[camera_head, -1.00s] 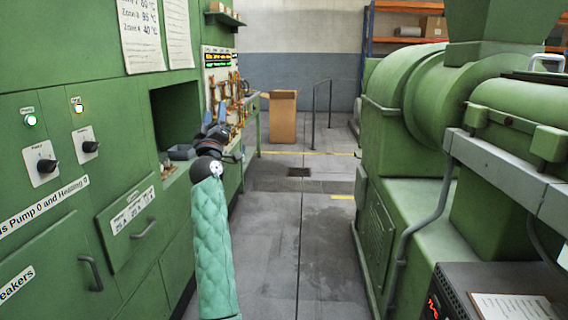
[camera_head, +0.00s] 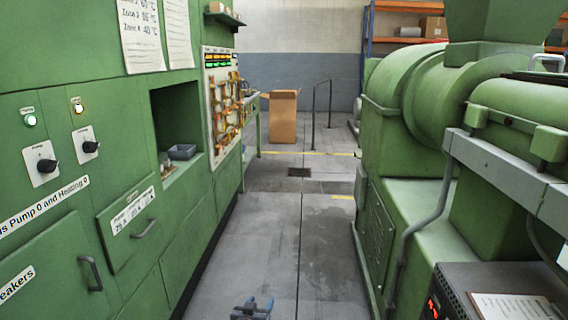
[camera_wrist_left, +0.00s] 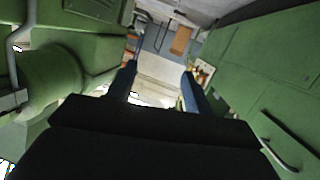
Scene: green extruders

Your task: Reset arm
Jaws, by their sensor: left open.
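My left gripper (camera_head: 254,305) shows at the bottom edge of the head view, low over the grey floor aisle. Its blue fingers are spread apart with nothing between them. In the left wrist view the two blue fingers (camera_wrist_left: 160,86) stand apart on either side of a pale patch, and a dark body fills the lower part. The rest of my left arm is hidden below the head view. My right gripper is not in view.
A green control cabinet (camera_head: 105,190) with knobs and handles lines the left. A small grey bin (camera_head: 182,152) sits in its recess. A large green extruder (camera_head: 405,115) stands on the right. A cardboard box (camera_head: 283,117) stands farther back. The floor aisle between is clear.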

